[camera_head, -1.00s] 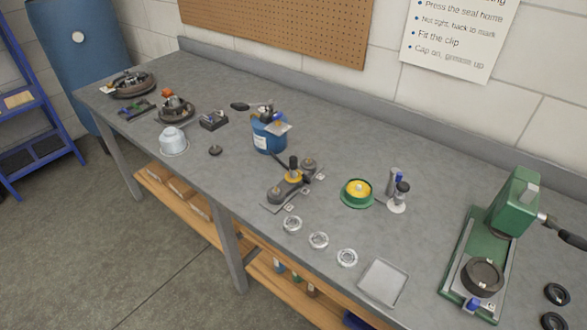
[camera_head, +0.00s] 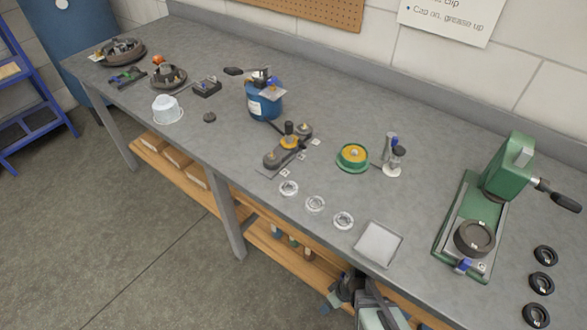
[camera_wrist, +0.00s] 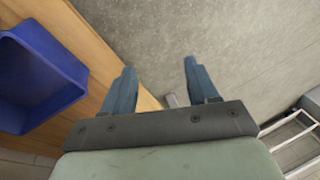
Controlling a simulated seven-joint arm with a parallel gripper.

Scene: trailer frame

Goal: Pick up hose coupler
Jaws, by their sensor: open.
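I cannot tell for certain which thing is the hose coupler. Small mixed parts lie at the far left of the bench, among them a dark tray with blue and green bits (camera_head: 127,77) and a small dark block (camera_head: 207,87). My gripper (camera_wrist: 159,66) is open and empty in the wrist view, its two blue-grey fingers apart above floor and a wooden shelf edge. In the head view, my arm's end shows at the bottom, beside the bench's front edge and below its top, far from the parts at the left.
The grey bench (camera_head: 330,110) carries a blue can (camera_head: 265,106), a bending fixture (camera_head: 287,149), a green-yellow round part (camera_head: 353,157), a green press (camera_head: 508,168), clear rings and a square tray (camera_head: 378,244). A blue bin (camera_wrist: 40,80) sits on the lower shelf.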

